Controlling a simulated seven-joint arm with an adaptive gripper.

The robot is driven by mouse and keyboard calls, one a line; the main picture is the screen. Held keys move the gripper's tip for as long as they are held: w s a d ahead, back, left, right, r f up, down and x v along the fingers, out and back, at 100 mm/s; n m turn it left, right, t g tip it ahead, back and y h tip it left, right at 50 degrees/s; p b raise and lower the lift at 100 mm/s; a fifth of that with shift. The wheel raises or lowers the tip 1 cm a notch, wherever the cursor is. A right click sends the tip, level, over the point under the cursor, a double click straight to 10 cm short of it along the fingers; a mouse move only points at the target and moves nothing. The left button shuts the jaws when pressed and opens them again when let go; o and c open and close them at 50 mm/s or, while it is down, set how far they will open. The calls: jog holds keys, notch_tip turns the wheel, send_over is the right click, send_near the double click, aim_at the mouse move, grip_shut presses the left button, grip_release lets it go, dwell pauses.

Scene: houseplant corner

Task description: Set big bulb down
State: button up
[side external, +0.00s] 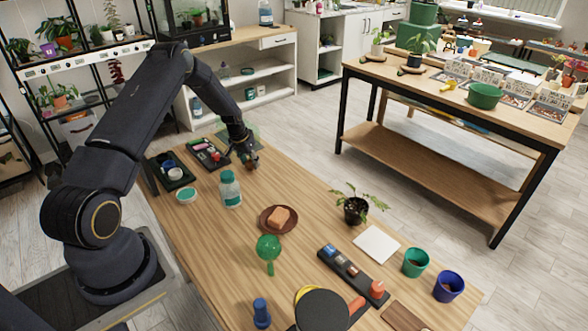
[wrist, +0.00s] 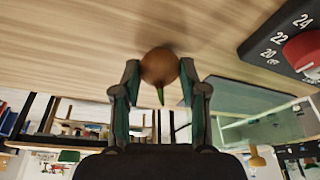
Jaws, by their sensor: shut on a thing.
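The big bulb (wrist: 159,66) is round and brown with a green shoot, held between the fingertips in the wrist view. My gripper (wrist: 160,75) is shut on it. In the side view my gripper (side external: 247,160) is low over the far end of the wooden table (side external: 206,235), and the bulb shows only as a small brown patch under the fingers. I cannot tell whether the bulb touches the tabletop.
A teal-capped bottle (side external: 230,190) and a brown saucer (side external: 264,222) with a sponge-like block stand nearer the camera. Bare wood lies right of the bottle.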

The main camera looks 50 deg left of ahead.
jog(key=o, duration=1.1)
jog(key=shift+r, duration=0.3)
jog(key=v, duration=1.2)
jog(key=s+d+r+m, duration=0.2)
jog(key=d+r, duration=1.1)
jog(key=r, duration=0.2)
jog(key=s+d+r+m+t, duration=0.1)
jog(key=s+d+r+t, duration=0.1)
jog(key=s+d+r, duration=0.8)
jog(key=shift+m+h, duration=0.7)
jog(key=s+d, duration=0.2)
jog(key=s, duration=0.1)
jog(key=s+d+f, duration=0.1)
jog(key=s+d, duration=0.2)
jog(key=s, duration=0.1)
jog(key=s+d+f, duration=0.1)
jog(key=s+d, duration=0.1)
jog(key=s, duration=0.2)
jog(key=shift+s+d+f, duration=0.1)
jog(key=shift+s+d, duration=0.05)
jog(key=shift+d, duration=0.1)
